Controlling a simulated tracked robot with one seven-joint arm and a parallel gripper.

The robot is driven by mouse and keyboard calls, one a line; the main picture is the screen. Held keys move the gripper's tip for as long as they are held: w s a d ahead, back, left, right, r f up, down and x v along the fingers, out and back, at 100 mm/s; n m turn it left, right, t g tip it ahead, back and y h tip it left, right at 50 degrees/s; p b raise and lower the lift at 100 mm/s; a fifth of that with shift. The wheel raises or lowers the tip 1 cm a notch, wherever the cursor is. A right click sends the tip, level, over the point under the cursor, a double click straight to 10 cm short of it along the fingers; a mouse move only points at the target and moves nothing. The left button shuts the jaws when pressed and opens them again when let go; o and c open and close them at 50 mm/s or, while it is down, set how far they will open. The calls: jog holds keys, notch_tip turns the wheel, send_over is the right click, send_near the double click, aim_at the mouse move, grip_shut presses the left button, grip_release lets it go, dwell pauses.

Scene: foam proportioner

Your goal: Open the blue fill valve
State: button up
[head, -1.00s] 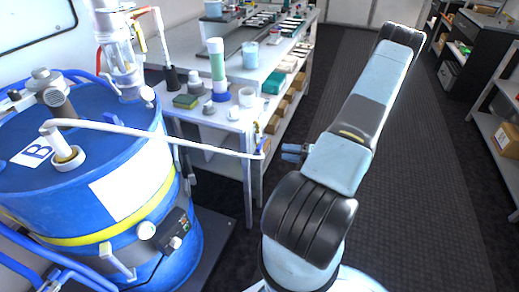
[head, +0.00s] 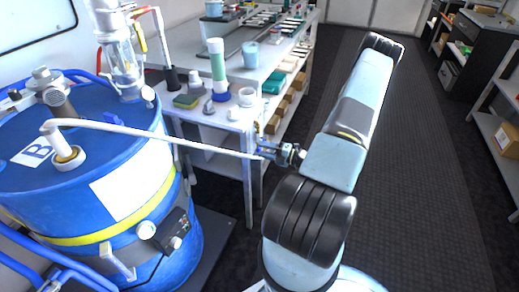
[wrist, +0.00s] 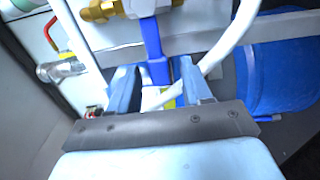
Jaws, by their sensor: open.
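The blue fill valve shows in the wrist view as a blue lever (wrist: 153,48) hanging from a brass fitting (wrist: 110,9). My gripper (wrist: 158,88) is open, with one finger on each side of the lever's lower part. I cannot tell whether either finger touches it. In the head view my gripper (head: 287,153) is at the end of the long white pipe, beside the bench leg, and largely hides the valve there.
A white hose (wrist: 215,55) curves close to the right finger. A red-handled metal valve (wrist: 62,69) is at left in the wrist view. The blue drum (head: 80,160) stands left of my arm. The bench (head: 222,118) holds bottles and cups. The aisle floor (head: 410,180) is clear.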

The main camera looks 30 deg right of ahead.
jog(key=shift+x, duration=1.3)
grip_shut()
